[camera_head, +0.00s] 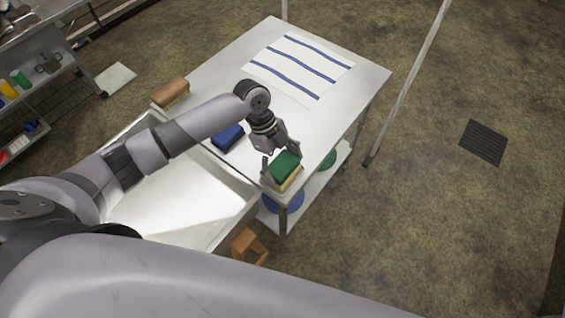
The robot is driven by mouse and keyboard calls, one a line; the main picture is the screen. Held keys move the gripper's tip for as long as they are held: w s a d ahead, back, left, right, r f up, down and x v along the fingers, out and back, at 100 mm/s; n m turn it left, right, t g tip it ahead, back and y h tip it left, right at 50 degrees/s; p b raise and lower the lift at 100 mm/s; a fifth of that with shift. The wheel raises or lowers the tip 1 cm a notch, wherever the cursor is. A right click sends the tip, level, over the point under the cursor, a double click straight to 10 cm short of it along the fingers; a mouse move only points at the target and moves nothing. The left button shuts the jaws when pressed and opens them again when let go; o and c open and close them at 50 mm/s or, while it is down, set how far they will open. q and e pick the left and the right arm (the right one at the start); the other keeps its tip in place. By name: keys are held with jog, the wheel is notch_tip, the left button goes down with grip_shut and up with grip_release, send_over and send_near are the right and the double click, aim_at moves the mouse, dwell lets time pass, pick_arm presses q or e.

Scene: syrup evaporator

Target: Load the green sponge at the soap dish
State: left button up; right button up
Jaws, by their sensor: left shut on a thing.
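The green sponge (285,163) is at the near corner of the white table, at the middle of the camera_head view. My left gripper (281,159) reaches down from the left and is shut on it, with a finger on each side. A pale yellow layer (289,181) shows under the green; I cannot tell whether it is part of the sponge or a soap dish below it. Whether the sponge touches what is under it is also unclear. My right gripper is not in view.
A wooden stool (248,246) stands below. A pale pole (408,80) stands right of the table.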

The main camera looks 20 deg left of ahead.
aim_at(283, 164)
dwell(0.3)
pick_arm(q)
notch_tip(283, 164, up, 7)
jog(key=p, duration=0.6)
dwell(0.9)
